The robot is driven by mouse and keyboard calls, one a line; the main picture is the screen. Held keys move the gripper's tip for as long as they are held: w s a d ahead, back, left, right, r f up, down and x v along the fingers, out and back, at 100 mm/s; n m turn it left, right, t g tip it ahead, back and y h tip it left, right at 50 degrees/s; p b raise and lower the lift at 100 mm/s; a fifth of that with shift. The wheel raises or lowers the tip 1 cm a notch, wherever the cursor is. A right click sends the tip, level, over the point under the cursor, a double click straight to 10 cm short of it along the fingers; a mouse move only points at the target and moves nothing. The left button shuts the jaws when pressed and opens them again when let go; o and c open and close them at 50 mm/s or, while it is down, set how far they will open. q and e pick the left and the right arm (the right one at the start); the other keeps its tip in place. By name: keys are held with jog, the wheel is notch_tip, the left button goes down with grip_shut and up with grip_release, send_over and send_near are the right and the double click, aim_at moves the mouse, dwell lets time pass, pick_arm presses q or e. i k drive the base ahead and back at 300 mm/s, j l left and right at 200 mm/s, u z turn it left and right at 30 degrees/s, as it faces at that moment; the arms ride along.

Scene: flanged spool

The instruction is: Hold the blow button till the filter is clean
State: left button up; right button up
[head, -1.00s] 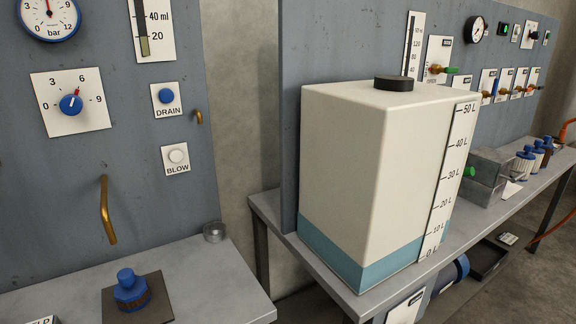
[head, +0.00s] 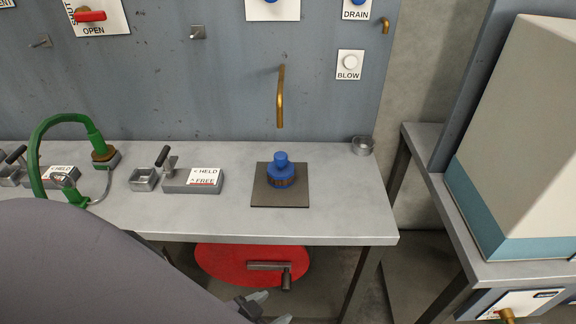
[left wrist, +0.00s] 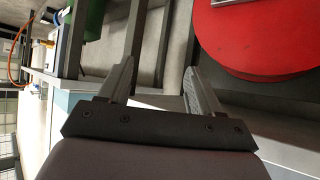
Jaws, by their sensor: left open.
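The white round BLOW button (head: 349,62) sits on a small white plate on the grey-blue panel, at the upper right in the head view. The filter (head: 281,172), with a blue cap and a brownish pleated body, stands upright on a dark square mat (head: 267,198) on the bench. My left gripper (head: 272,306) is low at the bottom of the head view, below the bench edge and well away from the button. In the left wrist view its two fingers (left wrist: 160,88) are apart with nothing between them. My right gripper is not in view.
A bent brass nozzle (head: 281,97) hangs above the filter. A small metal cup (head: 362,145) is at the bench's right end. A red reel (head: 235,262) with a crank is under the bench. A green hose (head: 42,150) and clamps stand left.

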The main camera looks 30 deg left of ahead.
aim_at(350, 61)
jog(key=k+j+u, duration=0.1)
jog(key=k, duration=0.3)
jog(key=j+u, duration=0.1)
jog(key=u, duration=1.85)
jog(key=z, duration=0.5)
jog(key=k+z, duration=0.15)
jog(key=z, duration=0.35)
jog(key=k+z, duration=0.1)
jog(key=z, duration=0.4)
